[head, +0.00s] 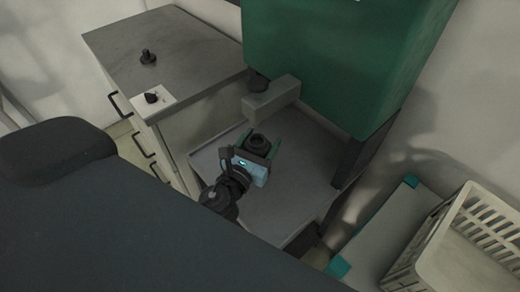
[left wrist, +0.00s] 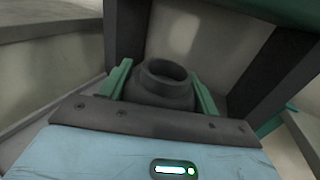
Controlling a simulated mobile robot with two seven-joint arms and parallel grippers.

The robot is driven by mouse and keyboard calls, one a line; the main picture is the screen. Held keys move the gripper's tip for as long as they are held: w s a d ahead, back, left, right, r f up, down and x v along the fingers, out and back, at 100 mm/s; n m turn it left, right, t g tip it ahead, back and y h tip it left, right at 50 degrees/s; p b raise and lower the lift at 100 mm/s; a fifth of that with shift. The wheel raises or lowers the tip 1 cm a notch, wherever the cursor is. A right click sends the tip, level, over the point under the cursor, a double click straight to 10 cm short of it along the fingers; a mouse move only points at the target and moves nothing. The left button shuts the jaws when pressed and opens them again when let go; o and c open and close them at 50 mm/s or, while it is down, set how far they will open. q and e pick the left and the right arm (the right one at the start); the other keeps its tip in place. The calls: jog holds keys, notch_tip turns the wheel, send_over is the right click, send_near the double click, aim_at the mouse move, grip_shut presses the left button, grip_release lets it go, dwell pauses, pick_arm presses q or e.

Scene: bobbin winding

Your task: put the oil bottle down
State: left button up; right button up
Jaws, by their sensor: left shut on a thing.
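My left gripper (head: 260,142) is shut on a dark, round-topped thing, which I take to be the oil bottle (head: 257,141). In the left wrist view the same bottle (left wrist: 165,82) sits between the two green fingers (left wrist: 163,92), its round top with a rim facing up. It looks upright. The gripper and bottle are over the grey plate (head: 287,205) in front of the green machine (head: 335,60). The bottle's lower part is hidden, so I cannot tell whether it touches the plate. My right gripper is not in view.
A grey block (head: 272,99) juts from the machine just behind the gripper. A grey-topped cabinet (head: 190,45) at the left bears a black knobbed thing (head: 148,57) and a white pad (head: 168,107) with a small black thing (head: 152,97). A white crate (head: 425,252) stands at the right.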

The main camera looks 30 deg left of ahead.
pick_arm(q)
notch_tip(320, 180, down, 3)
jog(key=shift+f+b, duration=0.1)
jog(key=shift+b, duration=0.5)
jog(key=shift+f, duration=0.2)
jog(key=shift+r, duration=0.1)
jog(key=shift+f, duration=0.25)
jog(key=o, duration=0.9)
jog(key=shift+o, duration=1.6)
